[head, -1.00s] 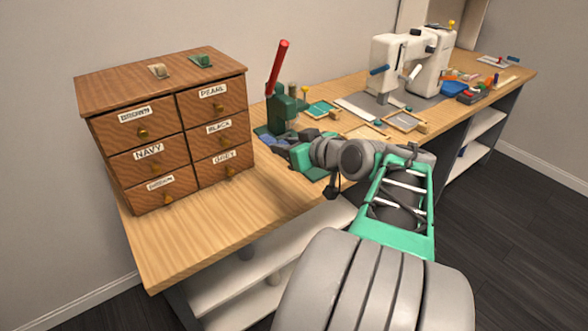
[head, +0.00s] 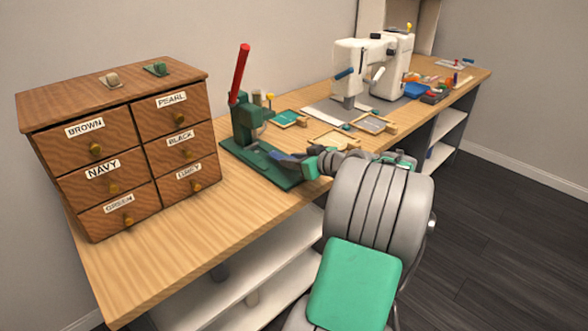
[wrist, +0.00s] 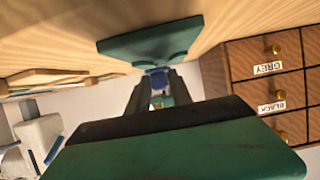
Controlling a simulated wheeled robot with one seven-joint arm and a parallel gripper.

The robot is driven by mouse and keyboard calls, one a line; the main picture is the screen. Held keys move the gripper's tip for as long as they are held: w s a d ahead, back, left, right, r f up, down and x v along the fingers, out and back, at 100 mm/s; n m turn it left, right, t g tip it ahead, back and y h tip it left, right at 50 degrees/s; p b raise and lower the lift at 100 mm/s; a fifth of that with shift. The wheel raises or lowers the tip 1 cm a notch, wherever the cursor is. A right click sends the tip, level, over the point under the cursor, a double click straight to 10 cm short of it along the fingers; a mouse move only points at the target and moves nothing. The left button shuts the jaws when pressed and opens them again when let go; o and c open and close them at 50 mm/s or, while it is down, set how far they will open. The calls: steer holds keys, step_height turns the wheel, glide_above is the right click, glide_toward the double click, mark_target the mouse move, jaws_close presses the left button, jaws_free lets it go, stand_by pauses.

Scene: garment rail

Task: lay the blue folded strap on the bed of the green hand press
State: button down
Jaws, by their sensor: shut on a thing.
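The green hand press (head: 246,122), with a raised red lever, stands on the bench, its flat green base (head: 250,157) reaching toward the front right. My gripper (head: 287,158) is at the front end of that base, apart from the upright. The wrist view shows my gripper (wrist: 158,88) with its dark fingers closed on the blue folded strap (wrist: 157,72). Part of the green press (wrist: 150,45) lies just beyond the fingertips there. The strap is small and partly hidden by the fingers; I cannot tell whether it touches the base.
A wooden drawer cabinet (head: 125,150) with colour labels stands left of the press. Wooden frames (head: 335,138) and a white sewing machine (head: 375,65) are to the right. Bare bench top (head: 165,240) lies in front of the cabinet. White shelves (head: 250,265) are below.

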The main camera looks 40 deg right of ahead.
steer(key=shift+f+b, duration=0.3)
steer(key=shift+f, duration=1.05)
steer(key=c, duration=1.1)
jaws_free()
steer(key=shift+c, duration=0.2)
steer(key=shift+r, duration=0.1)
steer(key=shift+s+r, duration=0.2)
steer(key=p+v, duration=0.1)
steer(key=v, duration=1)
steer(key=shift+s+p, duration=0.3)
steer(key=shift+p, duration=0.1)
steer(key=shift+r, duration=0.15)
